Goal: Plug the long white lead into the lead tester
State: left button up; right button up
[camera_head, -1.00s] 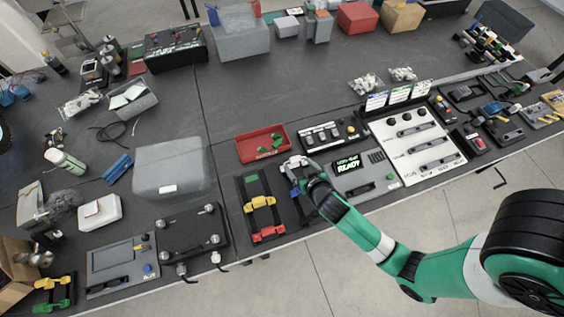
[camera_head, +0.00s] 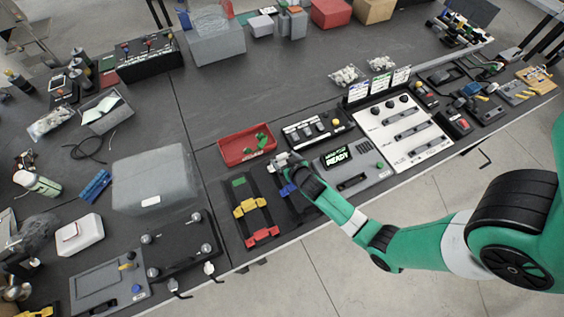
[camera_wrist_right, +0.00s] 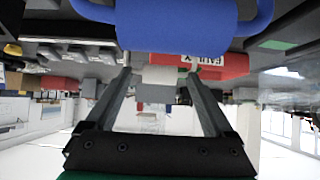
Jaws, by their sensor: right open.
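The device with a green-lettered "READY" screen (camera_head: 337,157), apparently the lead tester, sits near the front edge, with a dark slot in its grey face. My right gripper (camera_head: 281,162) is just left of it, above a dark rack with a blue part (camera_head: 288,189). In the right wrist view the gripper (camera_wrist_right: 160,78) is open, with a pale block (camera_wrist_right: 160,75) between or beyond its fingers; I cannot tell which. A large blue part (camera_wrist_right: 180,22) lies across the top there. I cannot pick out the long white lead for certain. My left gripper is not in view.
A red tray (camera_head: 232,151) with green pieces stands behind the gripper; its label shows in the wrist view. A rack with yellow and red holders (camera_head: 249,206) is at left. A white slotted panel (camera_head: 397,146) stands right of the tester. The table middle is clear.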

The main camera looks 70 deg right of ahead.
jog(key=x, duration=0.2)
jog(key=shift+w+d+f+b, duration=0.15)
jog(key=shift+d+b, duration=0.05)
jog(key=shift+b, duration=0.1)
grip_shut()
notch_tip(320, 180, up, 28)
jog(key=p, duration=1.9)
